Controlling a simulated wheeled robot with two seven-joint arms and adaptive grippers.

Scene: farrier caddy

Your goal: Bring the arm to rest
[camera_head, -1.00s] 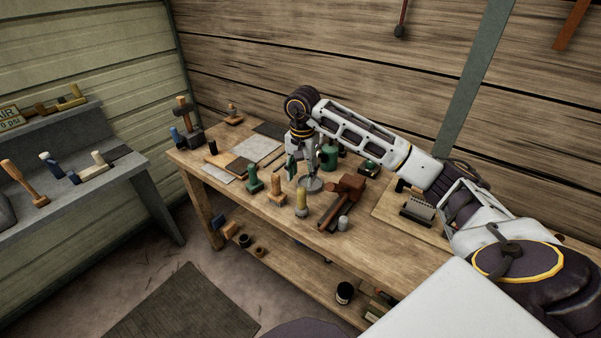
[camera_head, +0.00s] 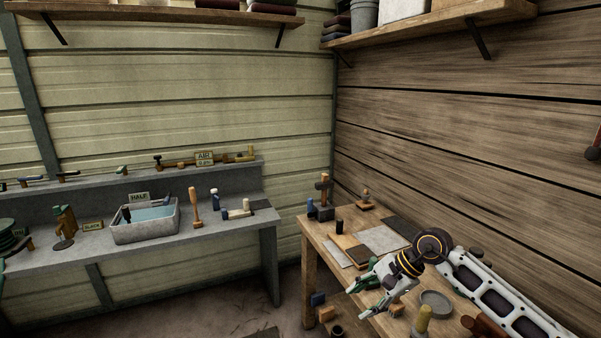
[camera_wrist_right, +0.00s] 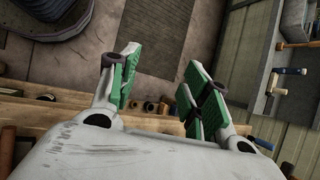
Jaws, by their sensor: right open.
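My right gripper (camera_head: 358,301) is open and empty in the head view, above the front edge of the wooden workbench (camera_head: 316,238). Its arm reaches in from the lower right. In the right wrist view, the green-padded fingers of the right gripper (camera_wrist_right: 158,88) stand wide apart with nothing between them, and the floor shows beyond. My left gripper is in neither view.
The workbench bears a yellow-topped peg (camera_head: 423,318), a round grey dish (camera_head: 436,303), a dark stand with a wooden mallet (camera_head: 323,203) and flat plates (camera_head: 383,241). A grey bench (camera_head: 243,228) at left holds a water tray (camera_head: 117,234). Floor lies between the benches.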

